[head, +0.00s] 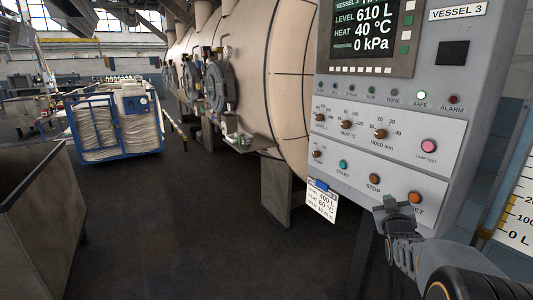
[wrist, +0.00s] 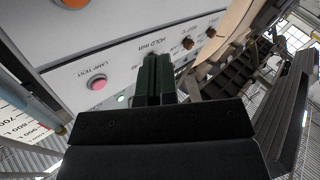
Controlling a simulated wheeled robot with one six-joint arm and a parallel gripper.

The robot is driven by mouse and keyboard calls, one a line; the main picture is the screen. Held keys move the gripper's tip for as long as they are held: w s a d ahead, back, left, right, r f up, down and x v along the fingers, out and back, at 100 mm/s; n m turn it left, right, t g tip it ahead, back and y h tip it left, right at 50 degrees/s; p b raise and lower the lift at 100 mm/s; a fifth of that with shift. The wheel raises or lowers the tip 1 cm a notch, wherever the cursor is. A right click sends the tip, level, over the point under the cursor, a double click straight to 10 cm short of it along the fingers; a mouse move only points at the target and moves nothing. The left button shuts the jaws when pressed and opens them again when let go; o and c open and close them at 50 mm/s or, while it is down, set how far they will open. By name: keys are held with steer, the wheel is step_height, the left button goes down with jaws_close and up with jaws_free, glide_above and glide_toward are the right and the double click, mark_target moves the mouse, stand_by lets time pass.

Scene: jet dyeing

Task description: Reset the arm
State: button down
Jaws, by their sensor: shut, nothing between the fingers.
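My gripper (head: 388,203) is at the lower right of the head view, in front of the lower edge of the control panel (head: 455,78). Whether the fingertips touch the panel cannot be told. My arm reaches in from the lower right corner of the head view.
The display (head: 372,35) reads 610 L, 40 °C, 0 kPa, and the SAFE lamp (head: 421,95) is lit. A setting card (head: 321,203) hangs under the panel. A large vessel (head: 255,70) stands behind. A blue cart (head: 115,122) and grey bin (head: 40,210) stand left; the floor between is clear.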

steer(key=s+a+r+m+g+y+p, duration=0.1)
steer(key=s+a+r+g+y+p, duration=0.15)
steer(key=s+a+g+p, duration=0.3)
steer(key=s+a+r+g+y+p, duration=0.2)
steer(key=s+a+r+p, duration=0.2)
steer(key=a+p, duration=0.3)
steer(key=s+a+r+g+y+p, duration=0.1)
steer(key=s+a+g+y+p, duration=0.1)
steer(key=s+a+g+p, duration=0.3)
steer(key=s+a+g, duration=0.1)
steer(key=s+a, duration=0.3)
steer(key=s, duration=0.5)
steer(key=shift+s+r+g, duration=0.15)
steer(key=shift+r+g, duration=0.2)
steer(key=shift+a, duration=0.1)
